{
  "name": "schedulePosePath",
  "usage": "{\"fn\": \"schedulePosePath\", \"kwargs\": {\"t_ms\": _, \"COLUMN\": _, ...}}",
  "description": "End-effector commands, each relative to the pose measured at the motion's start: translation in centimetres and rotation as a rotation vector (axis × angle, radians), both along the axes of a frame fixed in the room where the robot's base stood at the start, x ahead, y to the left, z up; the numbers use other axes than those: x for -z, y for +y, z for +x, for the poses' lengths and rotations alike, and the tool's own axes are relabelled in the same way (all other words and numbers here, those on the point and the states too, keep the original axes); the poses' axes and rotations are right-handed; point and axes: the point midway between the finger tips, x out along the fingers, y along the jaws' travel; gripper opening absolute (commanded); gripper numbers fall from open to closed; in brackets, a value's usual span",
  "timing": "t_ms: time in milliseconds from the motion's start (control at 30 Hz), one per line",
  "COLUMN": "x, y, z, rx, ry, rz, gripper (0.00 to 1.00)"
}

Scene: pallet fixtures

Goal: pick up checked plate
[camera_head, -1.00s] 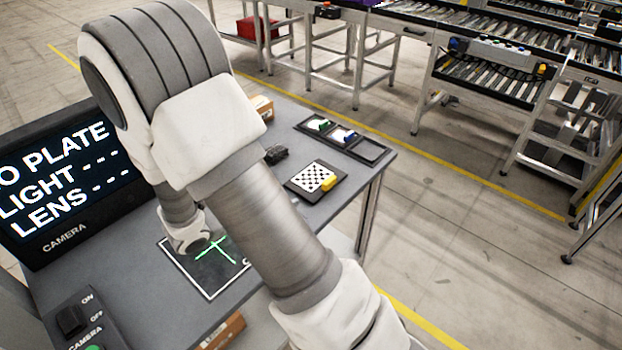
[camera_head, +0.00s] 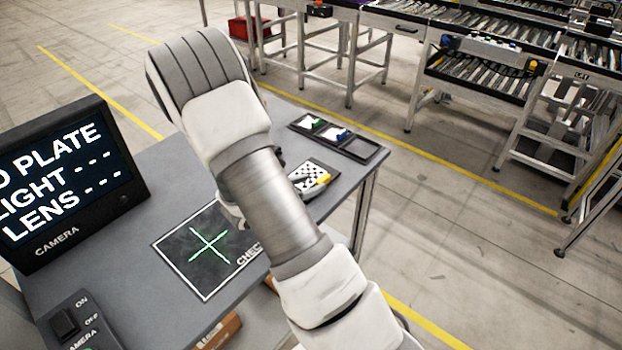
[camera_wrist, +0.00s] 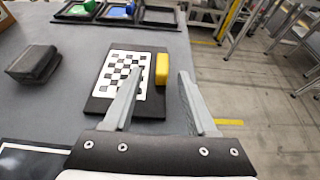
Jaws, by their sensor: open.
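The checked plate (camera_wrist: 122,76) is a black and white checkerboard on a dark base with a yellow grip block (camera_wrist: 162,70) at its right edge. It lies flat on the grey table. In the head view the plate (camera_head: 305,174) is partly hidden behind my arm. My gripper (camera_wrist: 158,98) is open and empty in the wrist view. Its left finger overlaps the board in the picture and its right finger is to the right of the yellow block. The fingertips appear just short of the block; I cannot tell their height above it.
A dark tray (camera_head: 362,148) with green and blue handled pieces stands behind the plate. A black block (camera_wrist: 34,66) sits left of it. A marked square with a green cross (camera_head: 209,246), a monitor (camera_head: 70,180) and a switch box (camera_head: 78,322) share the table. The table's right edge is close.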

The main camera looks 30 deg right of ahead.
Motion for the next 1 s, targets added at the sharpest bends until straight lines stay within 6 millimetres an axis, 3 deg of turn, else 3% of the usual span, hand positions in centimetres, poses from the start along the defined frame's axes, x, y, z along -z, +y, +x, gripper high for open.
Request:
{"fn": "schedulePosePath", "kwargs": {"t_ms": 200, "x": 0.9, "y": -3.1, "z": 0.7, "rx": 0.003, "ry": 0.001, "rz": 0.0, "gripper": 0.57}}
{"fn": "schedulePosePath", "kwargs": {"t_ms": 533, "x": 1.2, "y": -3.7, "z": 1.0, "rx": 0.0, "ry": -0.001, "rz": 0.0, "gripper": 0.57}}
{"fn": "schedulePosePath", "kwargs": {"t_ms": 833, "x": 1.2, "y": -3.7, "z": 0.9, "rx": 0.0, "ry": 0.0, "rz": 0.0, "gripper": 0.04}}
{"fn": "schedulePosePath", "kwargs": {"t_ms": 1000, "x": 1.2, "y": -3.7, "z": 0.9, "rx": 0.0, "ry": 0.0, "rz": 0.0, "gripper": 0.0}}
